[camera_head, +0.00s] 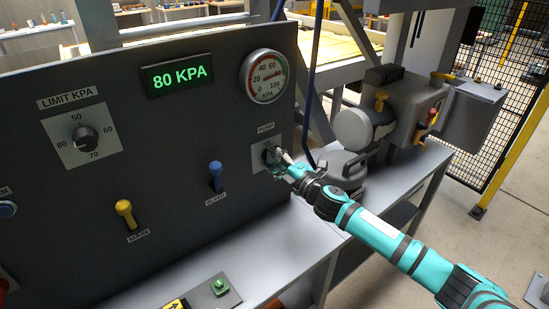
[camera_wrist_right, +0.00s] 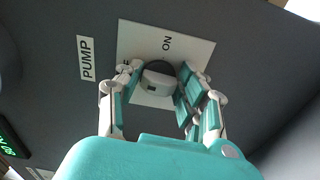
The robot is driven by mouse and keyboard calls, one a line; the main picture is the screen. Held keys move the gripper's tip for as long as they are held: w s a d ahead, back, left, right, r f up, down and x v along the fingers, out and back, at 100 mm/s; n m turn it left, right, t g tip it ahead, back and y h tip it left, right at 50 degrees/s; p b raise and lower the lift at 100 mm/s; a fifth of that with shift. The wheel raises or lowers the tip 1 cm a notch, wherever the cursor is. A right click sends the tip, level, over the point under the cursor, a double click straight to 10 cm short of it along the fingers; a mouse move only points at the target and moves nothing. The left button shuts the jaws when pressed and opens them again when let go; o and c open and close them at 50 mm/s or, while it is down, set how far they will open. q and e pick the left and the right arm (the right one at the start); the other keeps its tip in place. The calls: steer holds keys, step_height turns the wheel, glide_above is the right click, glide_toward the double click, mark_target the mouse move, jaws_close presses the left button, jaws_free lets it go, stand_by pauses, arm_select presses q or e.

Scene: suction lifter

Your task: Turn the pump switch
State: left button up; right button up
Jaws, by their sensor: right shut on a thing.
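The pump switch is a round knob (camera_wrist_right: 158,82) on a pale plate (camera_wrist_right: 190,46) with the word ON, beside a PUMP label (camera_wrist_right: 86,58). In the head view the plate (camera_head: 257,158) sits on the dark panel under the gauge, and my right gripper (camera_head: 276,160) covers most of the knob. In the right wrist view the fingers of my right gripper (camera_wrist_right: 157,88) are on both sides of the knob, shut on it. The knob's exact setting is hard to read. My left gripper is not in view.
The dark panel (camera_head: 120,180) holds a display reading 80 KPA (camera_head: 177,76), a gauge (camera_head: 264,77), a limit knob (camera_head: 86,138), a yellow MAIN lever (camera_head: 126,213) and a blue BLEED lever (camera_head: 216,176). Grey pump equipment (camera_head: 345,170) stands close to the right of my gripper.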

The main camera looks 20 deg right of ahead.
steer(key=shift+n, duration=0.5)
steer(key=o, duration=1.1)
steer(key=v, duration=1.2)
